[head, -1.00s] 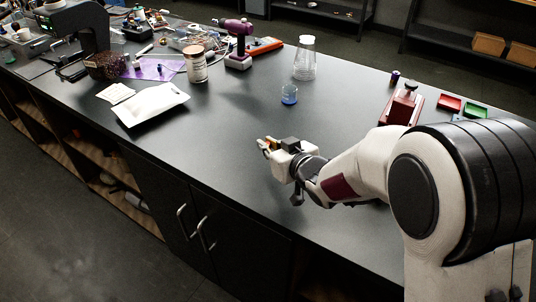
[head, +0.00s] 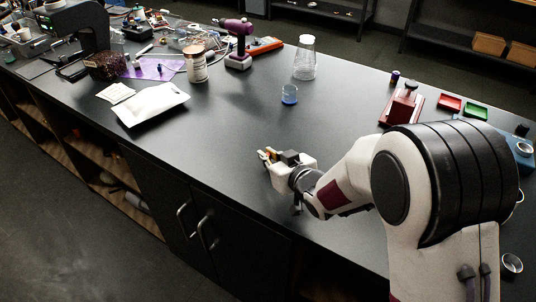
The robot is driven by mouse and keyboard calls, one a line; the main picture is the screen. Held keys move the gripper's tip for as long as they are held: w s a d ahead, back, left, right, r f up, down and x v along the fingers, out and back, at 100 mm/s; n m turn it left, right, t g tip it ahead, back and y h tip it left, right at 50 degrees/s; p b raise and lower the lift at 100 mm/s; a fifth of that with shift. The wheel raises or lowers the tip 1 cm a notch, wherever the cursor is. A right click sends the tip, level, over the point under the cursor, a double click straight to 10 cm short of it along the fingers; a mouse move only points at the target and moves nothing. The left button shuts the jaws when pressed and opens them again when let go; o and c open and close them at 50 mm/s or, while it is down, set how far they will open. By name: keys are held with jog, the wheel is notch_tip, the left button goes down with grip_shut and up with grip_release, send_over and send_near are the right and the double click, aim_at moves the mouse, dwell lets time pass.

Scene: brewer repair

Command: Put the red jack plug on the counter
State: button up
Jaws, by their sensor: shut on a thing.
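My gripper (head: 264,155) is low over the black counter (head: 240,130), near its front edge, with its fingers pointing left. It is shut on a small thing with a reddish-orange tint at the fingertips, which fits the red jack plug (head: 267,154). The fingers hide most of it, and its shape is too small to make out. I cannot tell whether it touches the counter top.
The counter around my gripper is clear. A small blue-bottomed beaker (head: 289,95) and a glass flask (head: 305,60) stand behind. A white tray (head: 150,104) lies to the left. A dark red stand (head: 402,105) and red and green trays (head: 475,111) are at right.

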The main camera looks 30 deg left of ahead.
jog(key=o, duration=0.8)
jog(key=shift+c, duration=0.2)
jog(key=shift+r, duration=0.15)
jog(key=shift+v, duration=6)
jog(key=shift+w+d, duration=0.1)
